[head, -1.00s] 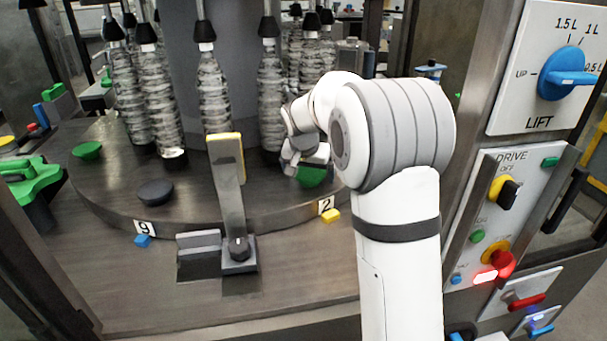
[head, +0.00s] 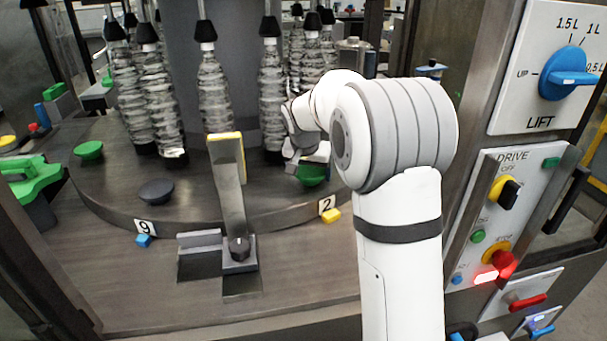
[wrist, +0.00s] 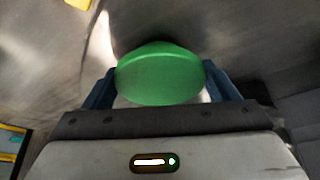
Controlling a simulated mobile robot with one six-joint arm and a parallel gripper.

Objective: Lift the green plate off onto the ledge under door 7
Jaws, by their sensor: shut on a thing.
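The green plate (wrist: 160,78) sits between the two blue fingers of my gripper (wrist: 160,85) in the wrist view, with a finger against each side. My gripper is shut on it. In the head view the same green plate (head: 311,175) shows below my wrist, over the turntable rim near the label 2. My arm hides part of it and most of the gripper. I cannot tell whether the plate touches the turntable. Neither door 7 nor the ledge under it can be made out.
The turntable (head: 120,190) carries several clear bottles (head: 215,95), a dark plate (head: 156,191) and another green plate (head: 89,150). A yellow-tipped upright lever (head: 228,180) stands in front. The control panel (head: 500,215) is close on the right.

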